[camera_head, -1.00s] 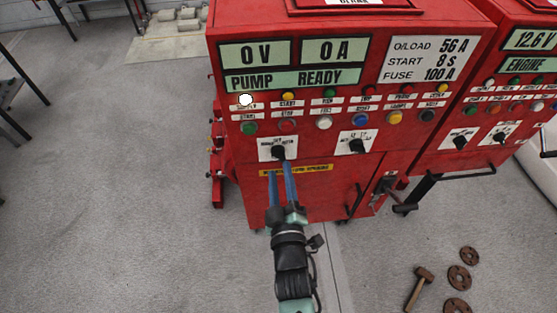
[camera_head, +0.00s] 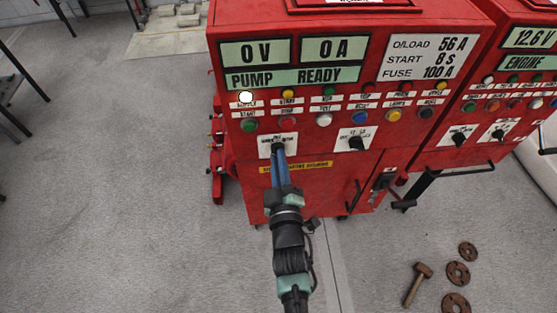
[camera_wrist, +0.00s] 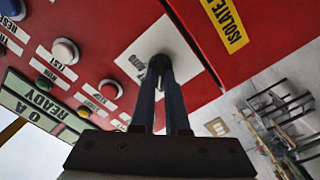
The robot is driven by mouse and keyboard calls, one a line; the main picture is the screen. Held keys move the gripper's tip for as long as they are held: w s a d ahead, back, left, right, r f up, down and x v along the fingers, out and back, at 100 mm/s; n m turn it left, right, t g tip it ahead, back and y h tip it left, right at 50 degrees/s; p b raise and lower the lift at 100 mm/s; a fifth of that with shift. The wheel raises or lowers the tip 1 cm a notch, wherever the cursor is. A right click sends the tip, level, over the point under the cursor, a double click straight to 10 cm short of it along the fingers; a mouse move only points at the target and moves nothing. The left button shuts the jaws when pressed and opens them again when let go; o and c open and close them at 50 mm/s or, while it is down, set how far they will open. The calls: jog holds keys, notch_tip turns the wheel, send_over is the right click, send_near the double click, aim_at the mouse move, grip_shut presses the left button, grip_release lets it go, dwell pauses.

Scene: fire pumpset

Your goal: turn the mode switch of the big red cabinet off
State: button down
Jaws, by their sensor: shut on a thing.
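The big red cabinet (camera_head: 330,185) stands in front of me with displays reading 0 V, 0 A and PUMP READY. Its black mode switch (camera_head: 278,149) sits on a white plate at the left of the lower row; it also shows in the wrist view (camera_wrist: 158,62). My gripper (camera_head: 280,156) reaches it from below, its two blue fingers close together at the knob. In the wrist view the fingertips (camera_wrist: 160,68) are shut on the knob, partly hiding it. The plate's lettering is too small to read.
A second black switch (camera_head: 356,143) sits to the right on its own plate. Buttons (camera_head: 323,119) and lamps line the panel above. A handle (camera_head: 354,197) juts from the lower front. Another red cabinet (camera_head: 500,100) stands at right. A hammer (camera_head: 417,284) and rusty discs (camera_head: 457,273) lie on the floor.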

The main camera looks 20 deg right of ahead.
dwell(0.4)
jog(key=m, duration=0.8)
jog(key=shift+d+m, duration=0.15)
jog(key=shift+m, duration=0.15)
dwell(0.4)
jog(key=c, duration=0.9)
grip_release()
jog(key=shift+s, duration=0.1)
